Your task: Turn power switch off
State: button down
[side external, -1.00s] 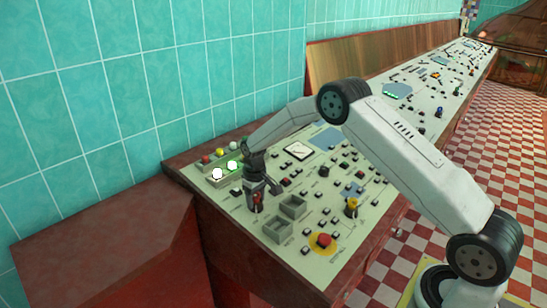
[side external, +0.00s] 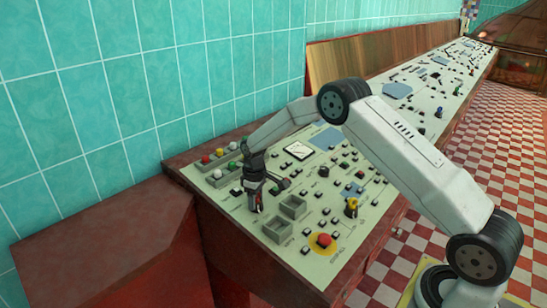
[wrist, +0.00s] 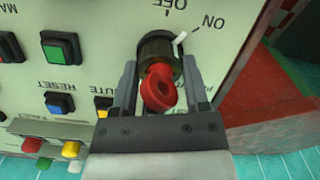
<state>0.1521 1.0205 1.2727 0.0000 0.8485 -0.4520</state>
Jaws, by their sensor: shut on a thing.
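The power switch, a red key-like knob in a dark round collar (wrist: 158,90), sits on the pale console panel between the labels OFF and ON in the wrist view. A white mark beside the collar lies near these labels. My gripper (wrist: 157,72) has one finger on each side of the switch and is shut on it. In the side view my gripper (side external: 257,203) points down at the near left part of the console, and mostly hides the switch.
The console panel (side external: 285,258) bears a red stop button (side external: 323,240) on yellow, a yellow knob (side external: 351,207) and two grey boxes near my gripper. Unlit coloured lamps (side external: 219,152) stand at the back left. A teal tiled wall (side external: 130,80) rises behind.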

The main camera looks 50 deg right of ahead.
jog(key=shift+n, duration=2.9)
jog(key=shift+c, duration=0.5)
grip_release()
jog(key=shift+r, duration=0.1)
jog(key=shift+r, duration=3.85)
